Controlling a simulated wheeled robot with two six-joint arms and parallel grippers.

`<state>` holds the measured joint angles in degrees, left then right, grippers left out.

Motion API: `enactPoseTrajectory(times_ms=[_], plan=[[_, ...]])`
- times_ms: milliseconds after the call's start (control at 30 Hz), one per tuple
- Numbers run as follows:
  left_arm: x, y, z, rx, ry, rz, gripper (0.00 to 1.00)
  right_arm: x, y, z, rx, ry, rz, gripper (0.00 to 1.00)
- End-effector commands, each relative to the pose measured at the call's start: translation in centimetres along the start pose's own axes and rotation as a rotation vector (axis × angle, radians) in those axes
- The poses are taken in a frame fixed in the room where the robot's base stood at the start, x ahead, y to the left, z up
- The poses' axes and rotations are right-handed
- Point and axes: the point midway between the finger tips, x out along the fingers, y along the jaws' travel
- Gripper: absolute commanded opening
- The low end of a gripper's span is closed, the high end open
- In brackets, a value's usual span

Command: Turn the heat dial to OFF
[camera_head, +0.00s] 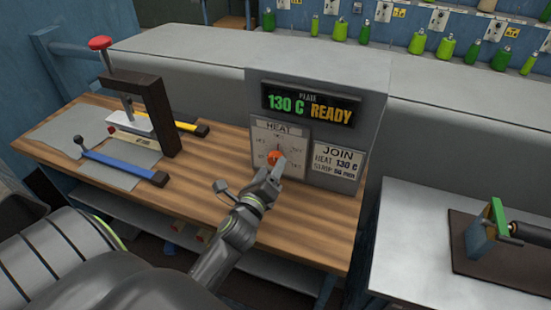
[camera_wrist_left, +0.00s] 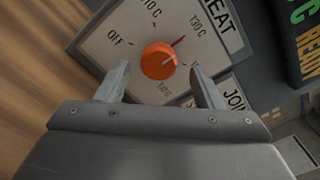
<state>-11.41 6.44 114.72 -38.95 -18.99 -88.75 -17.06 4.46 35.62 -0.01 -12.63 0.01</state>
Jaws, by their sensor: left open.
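The orange heat dial (camera_head: 273,157) is on the white HEAT plate (camera_head: 268,135) on the front of the grey machine. In the left wrist view the dial (camera_wrist_left: 156,62) shows a pale line on its face, and a red mark beside it points toward 130 C. The plate there also reads OFF and 110 C. My left gripper (camera_head: 274,172) is open at the dial. In the wrist view its fingers (camera_wrist_left: 160,78) are apart, one on each side below the dial; I cannot tell whether they touch it. The display (camera_head: 308,106) reads 130 C READY.
A JOIN sign (camera_head: 335,163) is right of the dial.

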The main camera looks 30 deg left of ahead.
Motion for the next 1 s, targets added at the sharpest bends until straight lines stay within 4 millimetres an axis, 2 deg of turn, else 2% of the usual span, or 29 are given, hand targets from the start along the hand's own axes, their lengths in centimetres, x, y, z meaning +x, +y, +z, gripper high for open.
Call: enactPoseTrajectory(times_ms=[100, 300, 667, 1000], plan=[[2.0, -0.1, 0.1, 0.002, -0.002, -0.001, 0.61, 0.0, 0.0, -0.1, 0.000, 0.001, 0.000, 0.36], [3.9, 0.0, 0.1, 0.001, -0.001, 0.000, 0.61, 0.0, 0.0, -0.1, 0.000, 0.001, 0.000, 0.36], [4.3, 0.0, 0.0, 0.000, 0.000, 0.001, 0.61, 0.0, 0.0, 0.1, 0.000, -0.001, 0.000, 0.36], [4.3, 0.0, 0.0, 0.000, -0.001, 0.000, 0.18, -0.1, 0.2, 0.3, 0.000, -0.004, 0.002, 0.36]])
